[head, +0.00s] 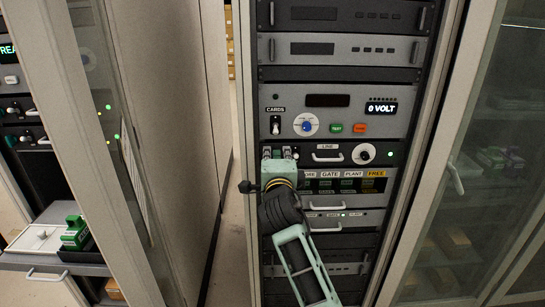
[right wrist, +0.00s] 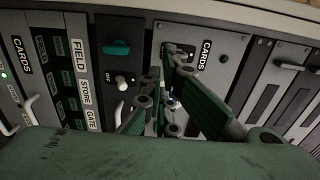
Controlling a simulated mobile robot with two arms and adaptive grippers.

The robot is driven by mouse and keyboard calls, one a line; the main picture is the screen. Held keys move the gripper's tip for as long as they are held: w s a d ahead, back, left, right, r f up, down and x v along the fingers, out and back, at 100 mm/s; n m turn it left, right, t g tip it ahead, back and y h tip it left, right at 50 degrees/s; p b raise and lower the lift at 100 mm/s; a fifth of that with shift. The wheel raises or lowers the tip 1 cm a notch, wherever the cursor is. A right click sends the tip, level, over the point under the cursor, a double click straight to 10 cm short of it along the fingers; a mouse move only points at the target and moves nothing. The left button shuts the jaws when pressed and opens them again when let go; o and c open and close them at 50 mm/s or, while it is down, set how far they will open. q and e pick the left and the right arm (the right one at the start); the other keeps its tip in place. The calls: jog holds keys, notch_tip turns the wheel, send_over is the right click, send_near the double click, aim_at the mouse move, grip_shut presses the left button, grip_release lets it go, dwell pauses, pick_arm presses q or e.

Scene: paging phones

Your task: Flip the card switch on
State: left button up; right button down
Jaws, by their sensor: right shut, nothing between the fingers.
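The card switch (head: 275,125) is a small toggle under the CARDS label on the left of the grey 0 VOLT panel in the head view. Whether it stands up or down is too small to tell. In the right wrist view the CARDS label (right wrist: 207,52) shows on a grey panel, with the fingers partly covering the area beside it. My right gripper (head: 280,152) is shut and empty, just below the card switch in front of the LINE panel. I cannot tell whether it touches anything. My left gripper is out of view.
The panel also has a blue-centred knob (head: 306,124), a green TEST button (head: 336,128) and an orange-red button (head: 360,127). Glass-fronted cabinets flank the rack. A narrow aisle lies to its left.

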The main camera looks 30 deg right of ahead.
aim_at(276, 130)
jog(key=shift+b+x, duration=1.15)
jog(key=shift+x, duration=2.7)
jog(key=shift+w, duration=0.1)
